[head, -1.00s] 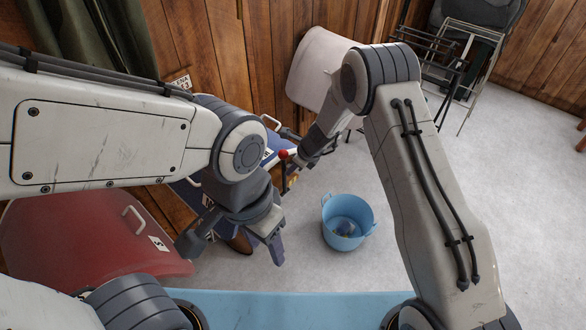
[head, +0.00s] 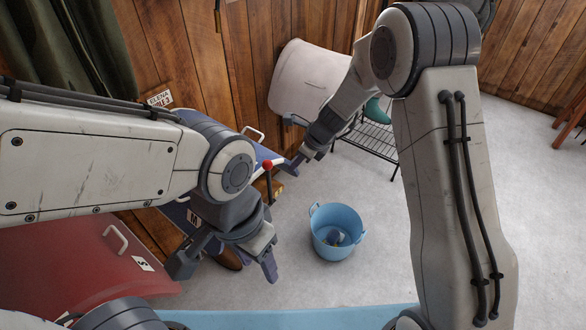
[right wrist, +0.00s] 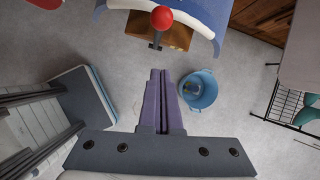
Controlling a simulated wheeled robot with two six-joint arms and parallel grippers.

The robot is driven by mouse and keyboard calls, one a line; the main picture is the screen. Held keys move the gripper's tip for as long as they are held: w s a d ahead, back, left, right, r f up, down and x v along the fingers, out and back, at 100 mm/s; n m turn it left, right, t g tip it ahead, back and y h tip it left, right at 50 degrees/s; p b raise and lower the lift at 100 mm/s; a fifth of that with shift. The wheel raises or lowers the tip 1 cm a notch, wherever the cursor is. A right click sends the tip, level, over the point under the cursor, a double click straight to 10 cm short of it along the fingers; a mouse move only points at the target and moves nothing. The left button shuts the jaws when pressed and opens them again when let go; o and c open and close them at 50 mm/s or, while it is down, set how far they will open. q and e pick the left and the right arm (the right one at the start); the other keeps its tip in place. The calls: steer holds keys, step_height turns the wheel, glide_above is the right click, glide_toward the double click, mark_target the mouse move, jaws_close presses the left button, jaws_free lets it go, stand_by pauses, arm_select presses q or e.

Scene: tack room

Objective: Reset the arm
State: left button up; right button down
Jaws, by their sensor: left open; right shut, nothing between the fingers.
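My right arm (head: 455,180) reaches in from the right, bent at a high elbow. Its gripper (head: 291,166) points left and down, above the floor near the blue chest; in the right wrist view its purple fingers (right wrist: 160,73) lie together with nothing between them. My left arm (head: 100,155) comes in from the left. Its gripper (head: 228,264) hangs lower, fingers spread and empty, between the red chest and the blue bucket.
A light blue bucket (head: 350,217) with small items inside stands on the grey floor. A red-knobbed lever (head: 267,166) stands by the blue chest (head: 184,212). A red chest (head: 60,255) is lower left, a wire rack (head: 372,139) behind. Floor right of the bucket is clear.

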stand_by(0.4)
steer(key=s+a+r+n+g+b, duration=0.1)
steer(key=s+a+r+n+b, duration=0.2)
steer(key=s+n, duration=0.55)
steer(key=s+a+r+n+g, duration=0.2)
steer(key=s+r+n, duration=0.2)
steer(key=s+n, duration=0.45)
steer(key=s+d+n+h+b, duration=0.1)
steer(key=s+d+n, duration=0.2)
steer(key=s+n, duration=0.4)
steer(key=s+d+n+h+b, duration=0.1)
steer(key=s+d+n+h, duration=0.1)
steer(key=s+d+n, duration=0.2)
steer(key=s+n, duration=0.3)
steer(key=s, duration=0.3)
steer(key=shift+d+r+h, duration=0.15)
steer(key=shift+r+h, duration=0.1)
steer(key=shift+h, duration=0.05)
steer(key=shift+s, duration=0.1)
